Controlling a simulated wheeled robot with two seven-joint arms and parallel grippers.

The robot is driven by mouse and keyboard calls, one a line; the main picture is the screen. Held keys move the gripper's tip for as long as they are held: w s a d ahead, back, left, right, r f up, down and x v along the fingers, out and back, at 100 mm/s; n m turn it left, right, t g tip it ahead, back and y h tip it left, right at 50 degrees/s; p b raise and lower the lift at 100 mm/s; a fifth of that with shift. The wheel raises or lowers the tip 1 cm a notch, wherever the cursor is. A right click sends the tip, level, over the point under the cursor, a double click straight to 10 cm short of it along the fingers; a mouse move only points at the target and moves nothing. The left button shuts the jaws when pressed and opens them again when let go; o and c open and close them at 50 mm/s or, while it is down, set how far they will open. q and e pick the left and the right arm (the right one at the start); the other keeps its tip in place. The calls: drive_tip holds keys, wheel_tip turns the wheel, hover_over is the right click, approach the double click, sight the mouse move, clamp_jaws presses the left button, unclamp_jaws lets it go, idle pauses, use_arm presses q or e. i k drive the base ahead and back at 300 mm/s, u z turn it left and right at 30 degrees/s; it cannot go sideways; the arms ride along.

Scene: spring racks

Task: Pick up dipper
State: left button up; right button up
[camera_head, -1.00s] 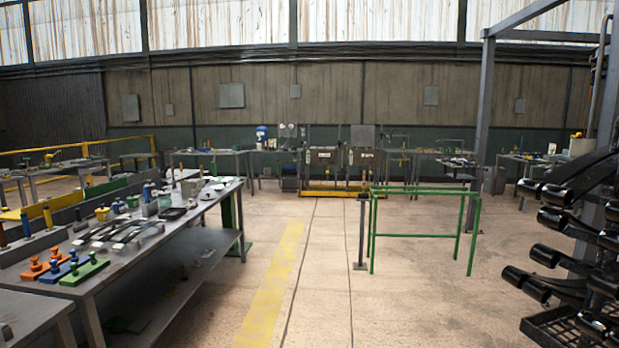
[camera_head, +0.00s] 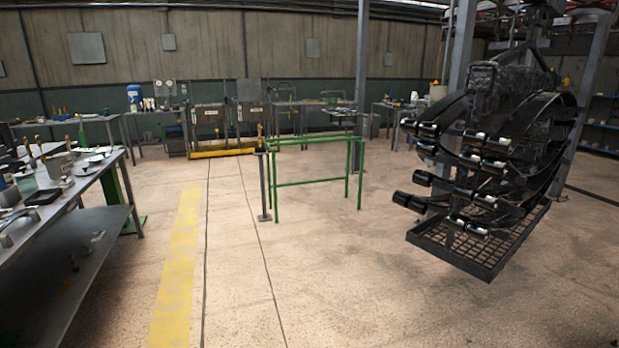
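I cannot make out a dipper for certain. The workbench (camera_head: 95,172) at the left edge holds several small items, among them a grey pot-like container (camera_head: 58,165) with handles or tools standing near it and a dark tray (camera_head: 43,197). These are too small and crowded to name surely. Neither of my grippers shows in the head view.
A green metal frame (camera_head: 318,183) stands mid-floor beside a thin post (camera_head: 264,188). A rack of black leaf springs (camera_head: 480,160) hangs over a grated tray (camera_head: 470,245) at right. Benches line the back wall. The floor around the yellow stripe (camera_head: 176,265) is clear.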

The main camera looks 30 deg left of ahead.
sight(75, 159)
drive_tip(key=u, duration=0.95)
drive_tip(key=i, duration=1.15)
drive_tip(key=u, duration=1.7)
drive_tip(key=i, duration=2.2)
drive_tip(key=u, duration=0.2)
drive_tip(key=i, duration=1.45)
drive_tip(key=z, duration=0.1)
